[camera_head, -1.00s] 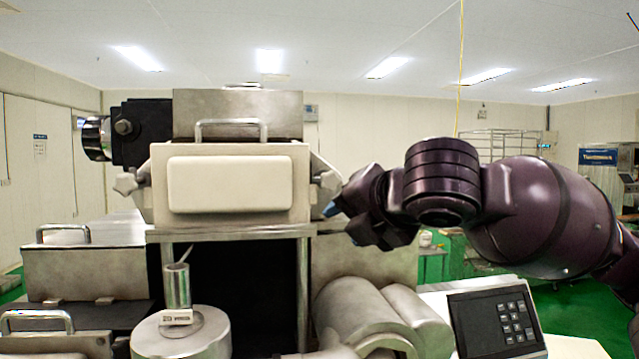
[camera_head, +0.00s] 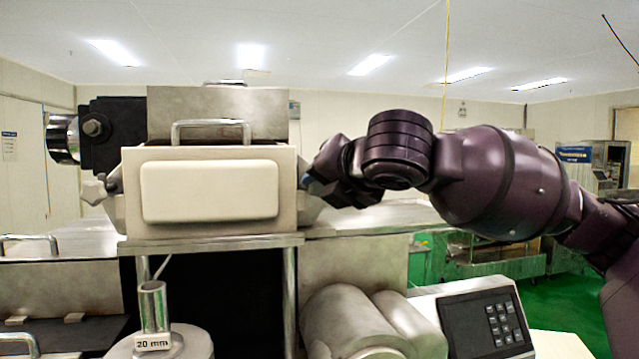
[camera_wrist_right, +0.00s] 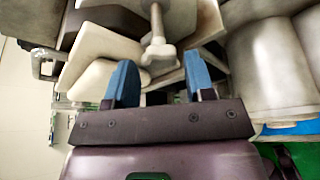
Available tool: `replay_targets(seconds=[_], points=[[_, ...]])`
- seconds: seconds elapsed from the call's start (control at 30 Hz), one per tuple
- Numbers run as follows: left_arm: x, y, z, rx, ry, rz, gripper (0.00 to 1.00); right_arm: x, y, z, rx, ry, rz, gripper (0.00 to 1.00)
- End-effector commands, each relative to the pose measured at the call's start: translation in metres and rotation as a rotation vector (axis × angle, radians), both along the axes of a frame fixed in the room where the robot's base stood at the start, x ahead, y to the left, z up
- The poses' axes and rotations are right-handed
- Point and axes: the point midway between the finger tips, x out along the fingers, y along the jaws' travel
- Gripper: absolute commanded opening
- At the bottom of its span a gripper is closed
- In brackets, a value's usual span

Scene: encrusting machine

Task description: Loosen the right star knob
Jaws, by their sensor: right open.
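The right star knob (camera_wrist_right: 158,52) is pale metal, on a short stem at the side of the machine. It shows in the right wrist view between and beyond the two blue fingertips of my right gripper (camera_wrist_right: 158,78). The fingers are open, one on each side of the knob's line, and contact is not visible. In the head view my right gripper (camera_head: 308,184) is at the right edge of the cream machine head (camera_head: 132,170) and mostly hides the right knob. My left gripper is in neither view.
The other star knob (camera_head: 96,190) is on the left side of the machine head. A steel roller cover (camera_head: 345,322) and a keypad panel (camera_head: 485,322) stand below my right arm. A steel cylinder (camera_head: 153,305) labelled 20 mm stands at the lower left.

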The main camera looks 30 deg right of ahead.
Motion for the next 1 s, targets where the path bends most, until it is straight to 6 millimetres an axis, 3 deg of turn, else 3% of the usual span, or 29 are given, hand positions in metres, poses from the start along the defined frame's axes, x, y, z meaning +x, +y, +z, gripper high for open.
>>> replay_targets(seconds=[0.2, 0.57, 0.67, 0.8, 1.0], points=[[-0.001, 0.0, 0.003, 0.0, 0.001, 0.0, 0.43, 0.021, -0.001, -0.006, 0.001, 0.001, -0.001, 0.49], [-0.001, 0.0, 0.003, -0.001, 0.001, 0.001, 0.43, 0.025, -0.001, -0.008, 0.0, -0.001, -0.001, 0.49], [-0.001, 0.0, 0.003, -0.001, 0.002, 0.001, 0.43, 0.025, -0.001, -0.008, 0.0, -0.001, -0.001, 0.38], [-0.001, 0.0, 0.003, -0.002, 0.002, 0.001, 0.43, 0.025, -0.001, -0.008, 0.0, -0.001, -0.001, 0.17], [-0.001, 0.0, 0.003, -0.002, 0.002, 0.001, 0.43, 0.025, -0.001, -0.008, 0.01, -0.003, -0.001, 0.15]])
